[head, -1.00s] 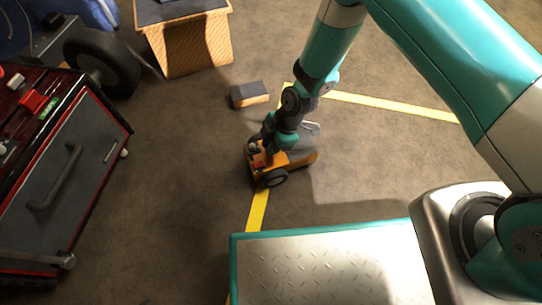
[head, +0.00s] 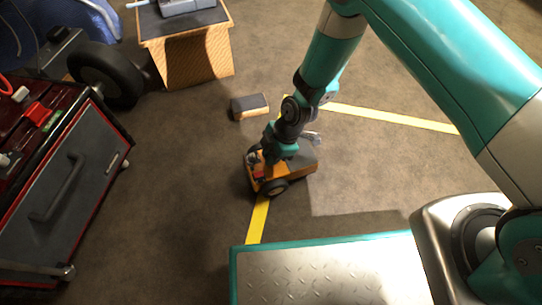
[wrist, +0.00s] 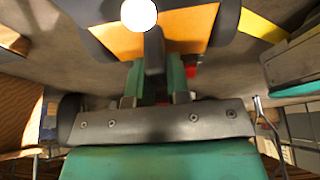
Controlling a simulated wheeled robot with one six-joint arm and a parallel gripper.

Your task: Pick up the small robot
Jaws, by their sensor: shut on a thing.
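The small robot (head: 299,163) is an orange and dark grey vehicle with black wheels. In the wrist view, the small robot's orange body (wrist: 185,28) fills the top middle, with a white round part in front. The green fingers of my gripper (wrist: 154,82) are close together around a dark upright piece. The exact grip contact is partly hidden.
A small dark-topped block (head: 250,106) lies on the floor behind the small robot. A wooden stand (head: 190,60) is farther back. A red and grey tool cabinet (head: 70,190) stands at the left. My metal deck is in front; floor to the right is clear.

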